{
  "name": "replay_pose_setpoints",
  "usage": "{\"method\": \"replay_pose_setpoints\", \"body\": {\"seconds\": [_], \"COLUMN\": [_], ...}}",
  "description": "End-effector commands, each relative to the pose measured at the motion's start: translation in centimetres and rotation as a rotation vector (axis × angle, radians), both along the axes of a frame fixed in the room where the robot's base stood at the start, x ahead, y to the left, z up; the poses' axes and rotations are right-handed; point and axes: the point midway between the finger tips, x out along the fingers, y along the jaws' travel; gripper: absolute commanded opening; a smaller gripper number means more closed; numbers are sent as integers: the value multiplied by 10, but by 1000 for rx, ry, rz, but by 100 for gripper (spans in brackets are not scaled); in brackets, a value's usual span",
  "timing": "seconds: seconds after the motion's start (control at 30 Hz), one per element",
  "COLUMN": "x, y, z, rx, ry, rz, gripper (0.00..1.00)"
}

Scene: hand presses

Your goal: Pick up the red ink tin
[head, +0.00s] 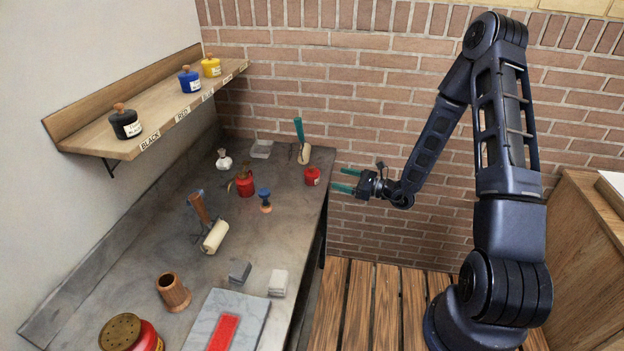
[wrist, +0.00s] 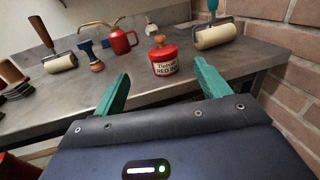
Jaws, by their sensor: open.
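The red ink tin (head: 312,176) stands upright near the right edge of the grey bench, towards its far end. There is a gap between fingertips and tin.
A green-handled roller (head: 303,148) stands behind the tin. A red oil can (head: 245,182) and a blue-topped wooden tool (head: 265,200) stand to its left. A shelf (head: 150,128) holds black, blue and yellow tins; its RED place is empty.

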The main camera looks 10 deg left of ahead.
Motion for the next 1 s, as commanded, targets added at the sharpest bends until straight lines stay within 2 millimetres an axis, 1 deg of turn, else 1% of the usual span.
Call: {"method": "replay_pose_setpoints", "body": {"seconds": [0.03, 0.1, 0.27, 0.53, 0.6, 0.83, 1.0], "x": [1, 2, 5, 13, 14, 17, 19], "y": [1, 1, 10, 46, 52, 66, 89], "z": [-5, -8, -9, -9, -9, -10, -11], "rx": [3, 5, 7, 5, 5, 6, 6], "ry": [13, 21, 24, 23, 23, 23, 23], "rz": [-13, -23, -28, -27, -26, -27, -26], "gripper": [75, 75, 75, 75, 75, 75, 75]}}
